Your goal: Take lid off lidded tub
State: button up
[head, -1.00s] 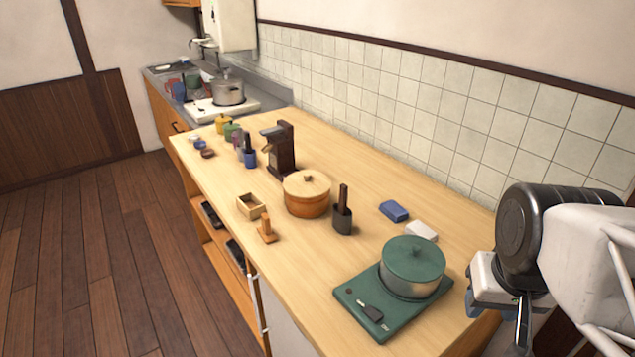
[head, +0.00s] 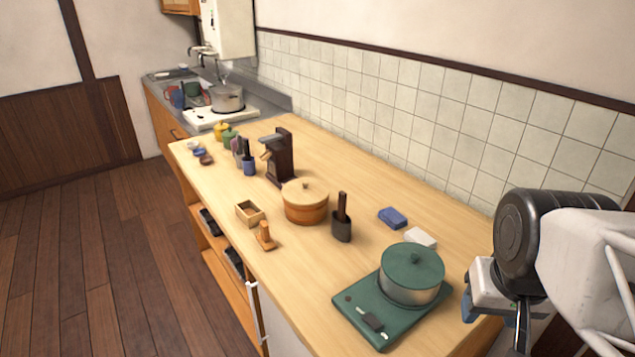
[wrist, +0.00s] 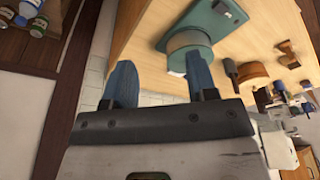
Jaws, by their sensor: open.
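The lidded tub (head: 306,212) is a round, light wooden tub standing upright in the middle of the wooden counter. Its pale wooden lid (head: 300,190) with a small knob sits on top. The tub also shows in the wrist view (wrist: 252,76), small and towards the right. My gripper (head: 495,318) is at the right of the head view, beyond the green pot and well apart from the tub. Its two blue fingers are spread and empty in the wrist view (wrist: 160,82).
A steel pot with a green lid (head: 412,268) stands on a green hob (head: 350,312) between my gripper and the tub. A dark utensil holder (head: 342,230) is right beside the tub. A coffee grinder (head: 284,158), an open wooden box (head: 250,213) and a wooden stand (head: 265,237) are near it.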

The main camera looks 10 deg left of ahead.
jog(key=w+a+r+m, duration=0.2)
jog(key=w, duration=0.5)
jog(key=w+a+r+m, duration=0.2)
jog(key=w+r, duration=0.1)
jog(key=w, duration=0.5)
jog(key=m+g, duration=0.3)
jog(key=m, duration=1)
send_over(306, 182)
jog(key=f, duration=1.2)
jog(key=shift+s+d+f, duration=0.1)
jog(key=shift+d+f, duration=0.15)
jog(key=shift+f, duration=0.15)
jog(key=shift+a+f+m, duration=0.25)
jog(key=shift+a+m, duration=0.05)
jog(key=shift+a, duration=0.05)
jog(key=shift+f, duration=1.3)
